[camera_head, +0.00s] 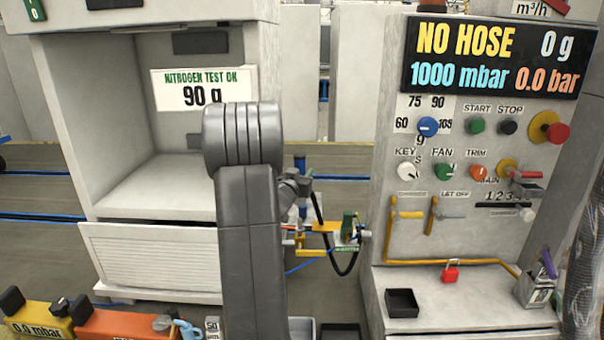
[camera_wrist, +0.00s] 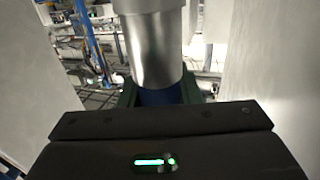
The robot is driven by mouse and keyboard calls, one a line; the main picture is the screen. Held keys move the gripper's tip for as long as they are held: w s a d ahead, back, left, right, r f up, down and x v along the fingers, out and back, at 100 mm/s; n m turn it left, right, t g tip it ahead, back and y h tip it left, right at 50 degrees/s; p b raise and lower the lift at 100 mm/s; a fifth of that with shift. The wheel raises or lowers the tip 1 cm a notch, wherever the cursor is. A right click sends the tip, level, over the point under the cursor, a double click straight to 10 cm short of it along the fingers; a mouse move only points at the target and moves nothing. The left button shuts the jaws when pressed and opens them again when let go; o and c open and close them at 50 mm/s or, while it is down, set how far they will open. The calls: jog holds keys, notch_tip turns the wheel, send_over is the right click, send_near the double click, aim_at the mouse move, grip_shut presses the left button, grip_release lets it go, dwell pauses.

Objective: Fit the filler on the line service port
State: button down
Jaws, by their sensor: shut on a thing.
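In the wrist view my gripper (camera_wrist: 158,97) is shut on a silver cylinder with a blue lower part, apparently the filler (camera_wrist: 155,45). Green jaw parts show on both sides of it. In the head view my arm hides most of the gripper and the held thing; a blue upright piece (camera_head: 300,163) shows just right of the arm. Behind and right of the arm are yellow and orange pipes (camera_head: 318,227) with a green fitting (camera_head: 349,226) and a black hose. I cannot tell which part is the line service port.
At right stands a charging cabinet (camera_head: 385,205) with knobs and a display (camera_head: 495,57) reading "NO HOSE", 0 g. At left is an open white appliance (camera_head: 110,130) labelled "NITROGEN TEST OK", 90 g. An orange box (camera_head: 125,325) and a yellow box (camera_head: 40,321) stand at front left.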

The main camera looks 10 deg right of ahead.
aim_at(299, 204)
jog(key=shift+f+b, duration=1.4)
jog(key=shift+f, duration=0.7)
jog(key=shift+f, duration=0.1)
jog(key=shift+f, duration=0.35)
jog(key=shift+f+b, duration=1.95)
jog(key=shift+f, duration=0.2)
jog(key=c, duration=1)
grip_release()
jog(key=shift+o, duration=0.2)
jog(key=shift+s, duration=0.1)
jog(key=v, duration=1.3)
jog(key=shift+s+a, duration=0.2)
jog(key=shift+s, duration=0.1)
